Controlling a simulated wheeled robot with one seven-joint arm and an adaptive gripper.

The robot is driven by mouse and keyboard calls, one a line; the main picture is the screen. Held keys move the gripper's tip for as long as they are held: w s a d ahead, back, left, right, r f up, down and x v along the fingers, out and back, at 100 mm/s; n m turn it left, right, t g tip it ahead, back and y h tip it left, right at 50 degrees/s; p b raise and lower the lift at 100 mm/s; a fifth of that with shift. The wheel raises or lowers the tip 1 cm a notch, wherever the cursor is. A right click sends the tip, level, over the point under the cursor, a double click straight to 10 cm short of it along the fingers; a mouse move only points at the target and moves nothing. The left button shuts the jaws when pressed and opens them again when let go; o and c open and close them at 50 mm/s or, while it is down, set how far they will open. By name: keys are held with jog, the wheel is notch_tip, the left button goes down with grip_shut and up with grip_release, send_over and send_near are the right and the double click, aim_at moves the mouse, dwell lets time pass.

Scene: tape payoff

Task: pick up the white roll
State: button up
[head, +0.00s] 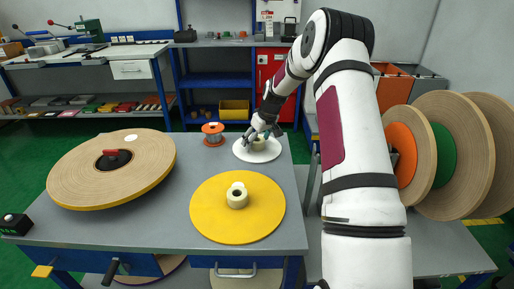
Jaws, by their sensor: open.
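A small cream-white roll (237,199) with a dark hole stands on a yellow disc (207,222) at the front middle of the grey table. A second pale roll (258,145) sits on a white disc (245,153) at the table's back right. My gripper (260,134) is open, just above and partly over this second roll. The fingers cover part of it, and I cannot tell whether they touch it.
A large tan reel (75,178) with a dark hub and red piece lies on the table (165,215) at left. An orange spool (213,133) stands left of my gripper. Several large reels (455,150) stand at right. A black box (15,224) is at the left edge.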

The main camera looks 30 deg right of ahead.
jog(key=c, duration=1.5)
jog(key=shift+r, duration=0.1)
